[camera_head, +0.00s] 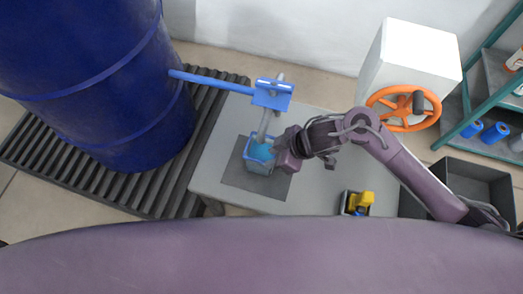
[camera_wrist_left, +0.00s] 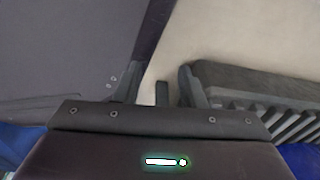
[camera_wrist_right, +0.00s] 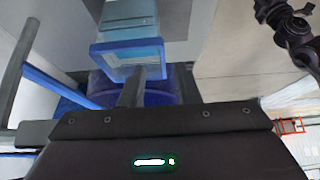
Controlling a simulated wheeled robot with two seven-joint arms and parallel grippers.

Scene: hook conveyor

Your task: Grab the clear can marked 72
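A clear container with a blue rim and bluish contents (camera_head: 258,167) stands on a dark mat on the grey table, under a grey spout. It is probably the can, but no number 72 is legible. It also shows in the right wrist view (camera_wrist_right: 128,40), beyond the left finger. My right gripper (camera_head: 279,152) is close to the container's right side; its fingers (camera_wrist_right: 160,88) are apart with nothing visible between them. Whether it touches the container is unclear. My left gripper is outside the head view; in the left wrist view its fingers (camera_wrist_left: 160,88) are apart and empty.
A large blue barrel (camera_head: 100,85) stands on a roller conveyor (camera_head: 215,100) at left. A blue pipe (camera_head: 215,80) runs to the spout. A white box (camera_head: 420,55) with an orange handwheel (camera_head: 376,98), a yellow-and-blue item (camera_head: 360,202) and a dark bin (camera_head: 480,178) are at right.

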